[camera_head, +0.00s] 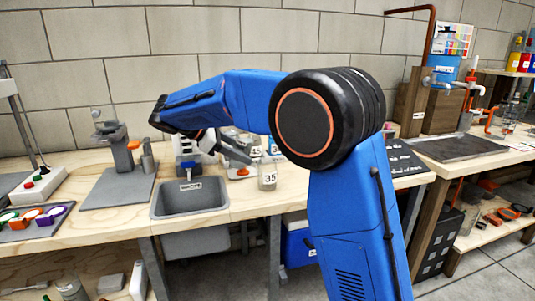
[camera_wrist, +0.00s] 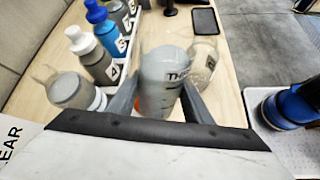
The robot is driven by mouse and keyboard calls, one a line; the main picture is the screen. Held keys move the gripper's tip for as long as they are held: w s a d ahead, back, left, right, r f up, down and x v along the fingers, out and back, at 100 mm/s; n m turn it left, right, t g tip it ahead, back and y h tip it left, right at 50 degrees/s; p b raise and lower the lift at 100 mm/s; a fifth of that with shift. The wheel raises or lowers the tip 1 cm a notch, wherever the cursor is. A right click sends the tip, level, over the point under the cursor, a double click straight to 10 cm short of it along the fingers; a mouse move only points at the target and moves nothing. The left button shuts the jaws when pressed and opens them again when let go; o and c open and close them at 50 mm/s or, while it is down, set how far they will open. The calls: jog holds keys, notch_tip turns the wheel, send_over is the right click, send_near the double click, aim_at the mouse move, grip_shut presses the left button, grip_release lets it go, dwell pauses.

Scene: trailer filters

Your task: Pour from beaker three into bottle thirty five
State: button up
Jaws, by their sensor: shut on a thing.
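My gripper (camera_wrist: 160,92) is shut on a clear, greyish beaker (camera_wrist: 166,68) in the wrist view. Its dark label begins with "TH"; the rest of the word is cut off by the curve. An orange patch shows low on the beaker, but I cannot tell its fill. A clear glass bottle (camera_wrist: 204,58) stands just right of the beaker in that view, its label hard to read. In the head view the clear bottle marked 35 (camera_head: 268,177) stands upright at the bench's front edge, to the right of my gripper (camera_head: 236,153). The held beaker is hard to make out there.
A grey sink (camera_head: 190,201) lies left of bottle 35. Several labelled bottles (camera_wrist: 103,30) and a grey-topped jar (camera_wrist: 69,91) stand left of the beaker in the wrist view. A dark flat slab (camera_wrist: 205,21) lies beyond. A clamp stand (camera_head: 125,155) stands left of the sink.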

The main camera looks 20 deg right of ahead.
aim_at(236, 138)
jog(key=shift+s+d+r+m+t+y, duration=0.1)
jog(key=shift+d+r+m+t+y, duration=0.1)
jog(key=shift+r, duration=0.6)
jog(key=shift+s+d+r+m+t+y, duration=0.1)
jog(key=shift+r+y, duration=0.1)
jog(key=shift+r, duration=0.55)
jog(key=shift+r, duration=0.15)
jog(key=shift+s+r, duration=0.1)
jog(key=shift+r, duration=0.25)
jog(key=shift+s+d+r+m+t+y, duration=0.3)
jog(key=shift+r+m+t+y, duration=0.15)
jog(key=shift+y, duration=0.25)
jog(key=shift+w+a+f+m+t+y+p, duration=0.1)
jog(key=shift+f+m+t+y+p, duration=0.15)
jog(key=shift+f+m+t+y, duration=0.35)
jog(key=shift+f+m+t+y+p, duration=0.15)
jog(key=shift+m+t+y+p, duration=0.1)
jog(key=shift+t+y, duration=0.6)
dwell(2.2)
jog(key=shift+r+t+y, duration=0.35)
jog(key=shift+t+y, duration=0.05)
jog(key=shift+y, duration=0.05)
dwell(1.2)
